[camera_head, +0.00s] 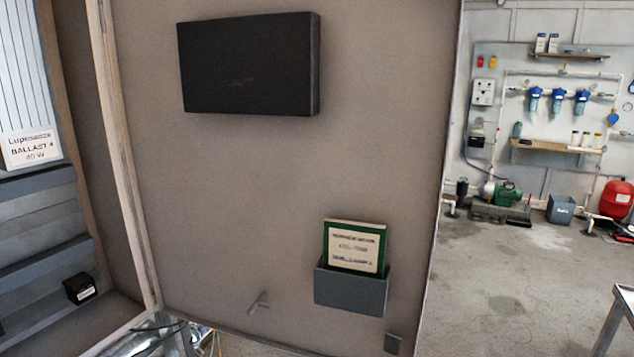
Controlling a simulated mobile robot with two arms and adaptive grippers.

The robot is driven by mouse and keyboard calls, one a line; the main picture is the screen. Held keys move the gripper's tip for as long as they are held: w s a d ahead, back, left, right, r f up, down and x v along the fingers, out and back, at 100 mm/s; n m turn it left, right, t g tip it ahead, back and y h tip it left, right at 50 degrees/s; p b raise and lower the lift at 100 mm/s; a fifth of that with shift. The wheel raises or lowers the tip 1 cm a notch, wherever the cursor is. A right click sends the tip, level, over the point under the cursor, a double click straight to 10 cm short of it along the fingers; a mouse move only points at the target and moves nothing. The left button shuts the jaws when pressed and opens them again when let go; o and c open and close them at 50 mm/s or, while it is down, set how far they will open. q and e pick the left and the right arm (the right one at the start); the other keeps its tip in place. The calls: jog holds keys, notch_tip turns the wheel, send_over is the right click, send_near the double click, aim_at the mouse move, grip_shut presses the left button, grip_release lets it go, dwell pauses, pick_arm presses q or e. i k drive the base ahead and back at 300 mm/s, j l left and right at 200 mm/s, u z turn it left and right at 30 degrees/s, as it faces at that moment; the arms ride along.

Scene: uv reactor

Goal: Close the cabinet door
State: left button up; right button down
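The cabinet door (270,190) is a large grey-beige panel that fills the middle of the view. It stands open, with its inner face toward me. Its left edge meets the cabinet frame (125,170), and its free edge is on the right. A black box (245,64) is fixed high on the door. A grey holder (350,291) with a green-edged booklet (354,247) is low on it. A small handle-like fitting (259,302) and a dark latch-like piece (392,344) are near the bottom. Neither of my grippers shows.
The cabinet interior (45,220) at left holds a panel labelled as a ballast (30,147) and a small black block (80,288). Open concrete floor (500,270) lies right of the door. A metal table (622,305) stands at lower right. Pumps and blue filters (557,99) are at the far wall.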

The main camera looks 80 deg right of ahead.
aim_at(246, 125)
jog(key=k+l, duration=0.1)
jog(key=l, duration=0.3)
jog(key=k+l, duration=0.1)
jog(key=l, duration=0.35)
jog(key=k+l, duration=0.1)
jog(key=l, duration=0.3)
jog(key=k+l, duration=0.15)
jog(key=l, duration=0.25)
jog(key=k+l, duration=0.1)
jog(key=l, duration=0.3)
jog(key=k+l, duration=0.1)
jog(key=l, duration=0.35)
jog(key=k+l, duration=0.1)
jog(key=l, duration=0.3)
jog(key=u, duration=0.05)
